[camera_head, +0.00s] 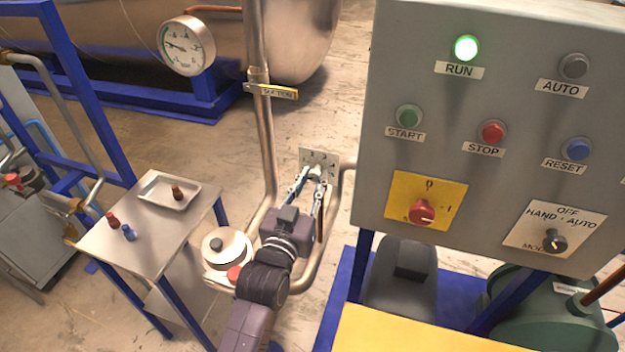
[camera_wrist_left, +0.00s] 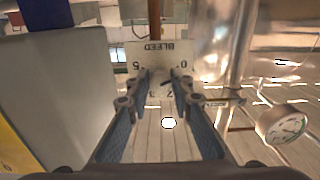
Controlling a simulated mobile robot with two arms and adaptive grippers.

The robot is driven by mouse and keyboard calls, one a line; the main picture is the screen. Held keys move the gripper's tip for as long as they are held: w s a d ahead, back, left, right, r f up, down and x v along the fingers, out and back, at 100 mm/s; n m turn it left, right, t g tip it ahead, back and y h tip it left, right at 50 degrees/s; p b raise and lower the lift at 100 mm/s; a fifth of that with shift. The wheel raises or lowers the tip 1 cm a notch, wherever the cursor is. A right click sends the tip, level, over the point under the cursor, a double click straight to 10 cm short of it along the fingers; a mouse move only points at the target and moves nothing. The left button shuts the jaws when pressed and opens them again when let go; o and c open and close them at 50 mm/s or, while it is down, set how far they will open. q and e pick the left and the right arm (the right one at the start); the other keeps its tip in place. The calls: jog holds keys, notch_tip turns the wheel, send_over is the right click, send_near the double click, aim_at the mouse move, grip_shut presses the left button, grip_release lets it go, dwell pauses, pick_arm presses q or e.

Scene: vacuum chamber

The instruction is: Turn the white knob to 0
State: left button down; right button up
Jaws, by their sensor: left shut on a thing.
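The white knob (camera_head: 317,171) sits on a small pale plate (camera_head: 332,160) fixed to the pipework, left of the control cabinet. In the left wrist view the plate (camera_wrist_left: 159,48) reads BLEED, upside down, with numbers around the knob. My left gripper (camera_head: 312,182) reaches up to the plate and is shut on the white knob. In the left wrist view the fingers (camera_wrist_left: 162,84) stand on both sides of the knob and hide most of it. Its pointer setting cannot be read clearly. My right gripper is not in view.
A grey control cabinet (camera_head: 480,40) with a lit green RUN lamp (camera_head: 466,47) stands close on the right. A vertical pipe (camera_head: 262,130) runs left of the plate. A round gauge (camera_head: 187,46) is behind. A small metal table (camera_head: 150,235) with a tray stands at left.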

pick_arm(q)
jog(key=c, duration=1.8)
grip_release()
jog(key=shift+f, duration=0.3)
jog(key=shift+o, duration=0.4)
jog(key=shift+r, duration=0.1)
jog(key=shift+s, duration=0.15)
jog(key=v, duration=1.2)
